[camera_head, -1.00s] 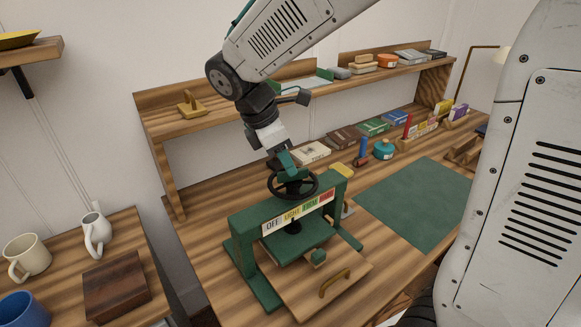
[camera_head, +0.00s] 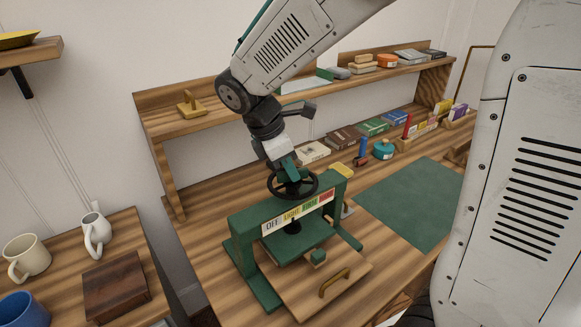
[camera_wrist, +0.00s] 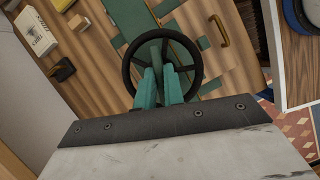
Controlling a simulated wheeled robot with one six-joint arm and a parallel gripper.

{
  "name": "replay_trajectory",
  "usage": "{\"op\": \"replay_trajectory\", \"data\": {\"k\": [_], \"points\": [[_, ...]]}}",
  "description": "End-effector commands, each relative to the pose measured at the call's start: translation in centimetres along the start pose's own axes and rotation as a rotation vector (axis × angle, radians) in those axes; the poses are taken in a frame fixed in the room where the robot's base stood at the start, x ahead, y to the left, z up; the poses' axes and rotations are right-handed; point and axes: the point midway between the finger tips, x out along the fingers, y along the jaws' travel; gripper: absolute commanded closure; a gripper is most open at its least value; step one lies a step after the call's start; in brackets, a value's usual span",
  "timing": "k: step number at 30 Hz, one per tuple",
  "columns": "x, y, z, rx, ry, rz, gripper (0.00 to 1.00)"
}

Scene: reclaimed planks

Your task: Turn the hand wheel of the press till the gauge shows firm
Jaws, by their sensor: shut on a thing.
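The green press (camera_head: 243,225) stands on the plank bench. Its black hand wheel (camera_head: 313,186) sits on top of the frame, and it also shows in the wrist view (camera_wrist: 196,60). The gauge strip (camera_head: 297,213) on the front beam reads OFF, LIGHT, FIRM and a red last field; I cannot make out a pointer on it. My gripper (camera_head: 291,183) comes down from above and is shut on the hand wheel. In the wrist view its two teal fingers (camera_wrist: 160,88) reach into the wheel near its hub.
A board with a brass handle (camera_head: 334,284) lies in front of the press. A green mat (camera_head: 415,203) lies to the right. Books, a teal tin (camera_head: 383,150) and a shelf (camera_head: 223,113) are behind. Mugs and a dark wooden box (camera_head: 116,287) stand on the left table.

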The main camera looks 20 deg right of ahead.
Motion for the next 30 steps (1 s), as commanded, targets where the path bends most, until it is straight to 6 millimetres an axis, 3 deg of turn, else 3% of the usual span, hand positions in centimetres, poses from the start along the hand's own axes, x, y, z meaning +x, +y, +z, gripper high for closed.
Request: {"op": "replay_trajectory", "data": {"k": [8,30], "points": [[-0.06,0.16,0.0,0.122,0.0,-0.049,1.0],[-0.02,0.53,0.19,0.677,0.002,-0.278,1.0]]}}
